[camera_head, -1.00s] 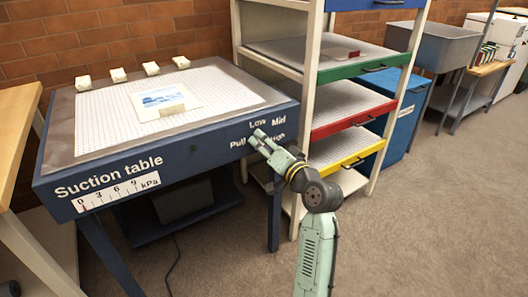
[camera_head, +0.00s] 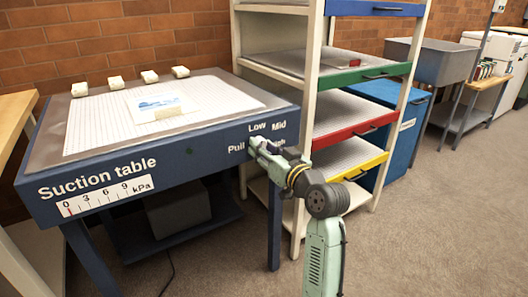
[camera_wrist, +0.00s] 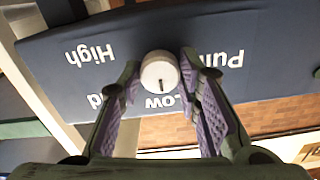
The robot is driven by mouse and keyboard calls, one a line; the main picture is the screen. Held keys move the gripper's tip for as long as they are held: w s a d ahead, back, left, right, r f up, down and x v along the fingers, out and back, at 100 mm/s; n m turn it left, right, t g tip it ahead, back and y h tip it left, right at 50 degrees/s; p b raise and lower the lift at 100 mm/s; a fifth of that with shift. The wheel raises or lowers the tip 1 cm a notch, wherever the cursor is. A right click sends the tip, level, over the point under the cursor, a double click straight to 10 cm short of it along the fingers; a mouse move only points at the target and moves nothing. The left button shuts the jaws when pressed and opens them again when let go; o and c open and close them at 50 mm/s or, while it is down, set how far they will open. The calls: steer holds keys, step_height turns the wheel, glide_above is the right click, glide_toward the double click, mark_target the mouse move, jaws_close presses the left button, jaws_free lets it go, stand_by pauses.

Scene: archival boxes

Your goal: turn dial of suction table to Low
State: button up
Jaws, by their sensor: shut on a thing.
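The suction table (camera_head: 100,160) is a blue table with a white gridded top and the labels Pull, Low, Mid and High on its front right. The round, pale dial (camera_wrist: 160,72) sits among these labels, which appear upside down in the wrist view. A short dark mark on the dial lies on the side of the Low label (camera_wrist: 163,101). My gripper (camera_wrist: 160,85) has its purple-padded fingers on both sides of the dial and is shut on it.
A kPa gauge (camera_head: 105,197) on the table front has its red needle near 0. A picture (camera_head: 155,105) and several white blocks (camera_head: 149,76) lie on top. A shelf rack with coloured drawers (camera_head: 345,122) stands close right of the table. Open floor (camera_head: 400,230) lies at right.

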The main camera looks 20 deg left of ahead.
stand_by(0.4)
steer(key=o, duration=1.1)
steer(key=shift+o, duration=0.2)
steer(key=v, duration=1.2)
